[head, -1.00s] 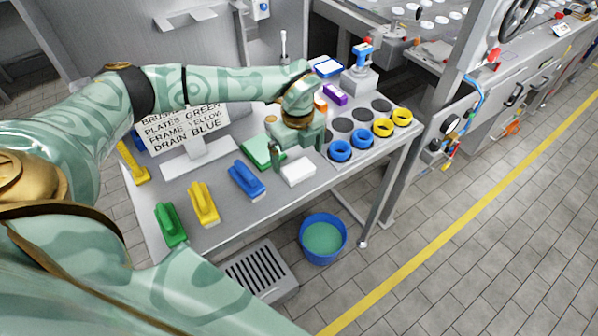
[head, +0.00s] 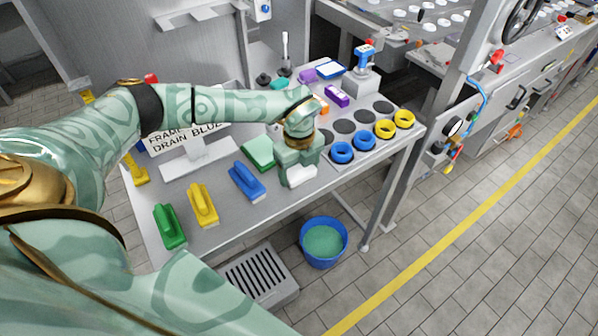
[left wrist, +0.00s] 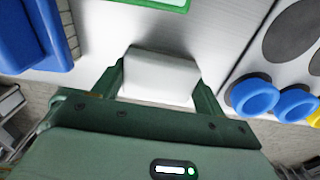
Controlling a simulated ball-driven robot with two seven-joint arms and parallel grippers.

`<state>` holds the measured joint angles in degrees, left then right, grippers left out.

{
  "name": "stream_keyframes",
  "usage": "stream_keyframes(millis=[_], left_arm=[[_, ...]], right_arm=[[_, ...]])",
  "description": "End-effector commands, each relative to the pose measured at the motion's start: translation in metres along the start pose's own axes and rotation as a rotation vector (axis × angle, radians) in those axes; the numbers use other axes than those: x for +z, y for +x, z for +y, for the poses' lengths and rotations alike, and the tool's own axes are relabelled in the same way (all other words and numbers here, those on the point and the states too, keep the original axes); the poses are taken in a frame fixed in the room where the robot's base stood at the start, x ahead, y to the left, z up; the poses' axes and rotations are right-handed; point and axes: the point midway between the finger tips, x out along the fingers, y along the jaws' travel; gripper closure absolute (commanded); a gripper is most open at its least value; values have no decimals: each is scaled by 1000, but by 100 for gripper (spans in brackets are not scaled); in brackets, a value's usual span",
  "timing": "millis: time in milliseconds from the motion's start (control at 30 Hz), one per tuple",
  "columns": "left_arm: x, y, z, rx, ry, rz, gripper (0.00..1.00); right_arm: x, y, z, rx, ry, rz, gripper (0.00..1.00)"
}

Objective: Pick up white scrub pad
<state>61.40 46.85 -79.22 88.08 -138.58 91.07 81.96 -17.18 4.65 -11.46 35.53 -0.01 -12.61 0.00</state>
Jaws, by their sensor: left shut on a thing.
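The white scrub pad (head: 301,175) lies near the front edge of the metal table, partly hidden by my left gripper in the head view. My left gripper (head: 297,172) is above it with its fingers down on either side. In the left wrist view the white scrub pad (left wrist: 160,76) sits between the two fingers of my left gripper (left wrist: 160,88), which is shut on it. I cannot tell whether the pad is clear of the tabletop. My right gripper is not in view.
A green scrub pad (head: 259,152) and blue brush (head: 247,181) are left of the gripper. Blue rings (head: 342,152) and yellow rings (head: 384,129) sit in a holder to the right. A sign (head: 187,140) stands behind. A blue bucket (head: 323,241) is on the floor.

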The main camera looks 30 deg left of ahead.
Motion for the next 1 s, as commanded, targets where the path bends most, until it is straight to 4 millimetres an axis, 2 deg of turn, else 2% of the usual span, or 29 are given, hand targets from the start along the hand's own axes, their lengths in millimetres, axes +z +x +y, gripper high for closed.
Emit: stream_keyframes(millis=[233,400,633,800,1000], left_arm=[[0,-9,0,-2,0,-1,49],[0,-37,0,-4,0,-1,49],[-44,-95,24,-5,6,0,49],[-84,-113,48,-2,6,1,49],[-113,-126,64,-2,2,0,49]], right_arm=[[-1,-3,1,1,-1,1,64],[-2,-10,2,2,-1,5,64],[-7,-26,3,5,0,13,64],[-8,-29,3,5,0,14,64],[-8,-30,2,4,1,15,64]])
